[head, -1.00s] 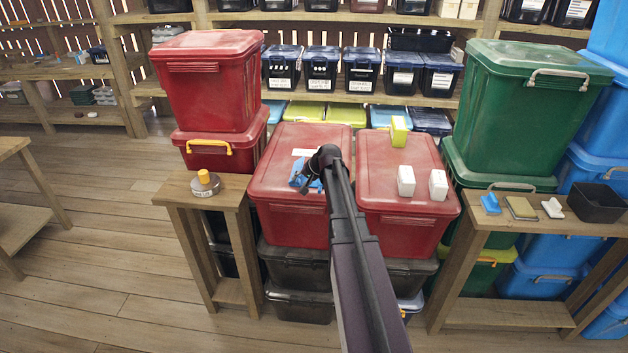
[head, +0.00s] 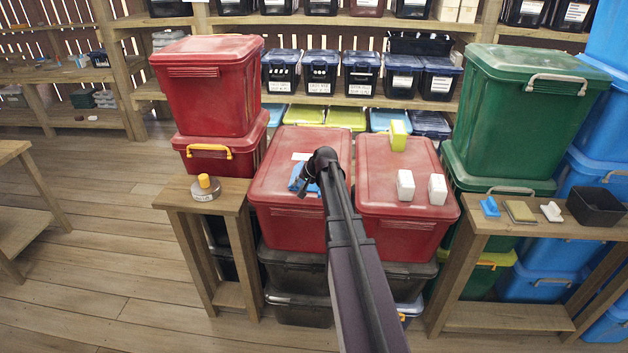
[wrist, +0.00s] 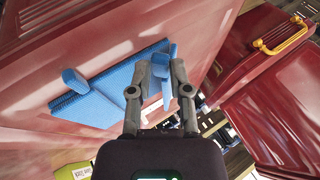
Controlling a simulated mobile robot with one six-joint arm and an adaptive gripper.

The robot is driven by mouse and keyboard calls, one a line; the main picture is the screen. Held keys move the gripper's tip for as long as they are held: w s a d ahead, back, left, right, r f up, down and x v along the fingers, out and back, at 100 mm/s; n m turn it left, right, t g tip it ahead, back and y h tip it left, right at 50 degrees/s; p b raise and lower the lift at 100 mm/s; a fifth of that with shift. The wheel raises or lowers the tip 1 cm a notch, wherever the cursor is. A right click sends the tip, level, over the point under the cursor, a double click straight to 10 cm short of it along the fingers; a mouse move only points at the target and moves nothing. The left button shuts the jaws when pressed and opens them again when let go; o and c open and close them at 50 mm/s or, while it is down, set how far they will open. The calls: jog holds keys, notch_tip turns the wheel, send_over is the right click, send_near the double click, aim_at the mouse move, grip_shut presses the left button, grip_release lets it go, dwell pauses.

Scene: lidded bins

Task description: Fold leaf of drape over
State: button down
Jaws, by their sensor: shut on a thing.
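A blue drape (wrist: 112,92) lies on the red lid (wrist: 35,125) of a bin in the wrist view. One raised blue piece (wrist: 75,80) stands up from its left end. In the head view only a small part of the drape (head: 296,177) shows on the left red lid (head: 275,190); my arm hides the rest. My gripper (wrist: 162,72) is at the drape's right end in the wrist view, with a raised blue part of it between the fingers. In the head view my gripper (head: 309,188) is low over the lid, partly hidden by the arm.
The right red lid holds two white blocks (head: 405,184) and a yellow-green block (head: 398,135). Stacked red bins (head: 207,85) rise at back left. A yellow-knobbed weight (head: 205,187) sits on the left bench. A black tray (head: 595,205) and small items are on the right bench.

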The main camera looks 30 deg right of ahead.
jog(key=shift+w+a+r+g+h+p, duration=0.15)
jog(key=shift+a+r+g+h+p, duration=0.15)
jog(key=shift+h+p, duration=0.2)
jog(key=shift+w+a+r+g+p, duration=0.2)
jog(key=shift+g+p, duration=0.1)
jog(key=shift+p, duration=0.1)
jog(key=shift+a+n+g+h+p, duration=0.15)
jog(key=shift+n+g+h+p, duration=0.2)
jog(key=shift+h, duration=0.35)
jog(key=shift+w+r, duration=0.1)
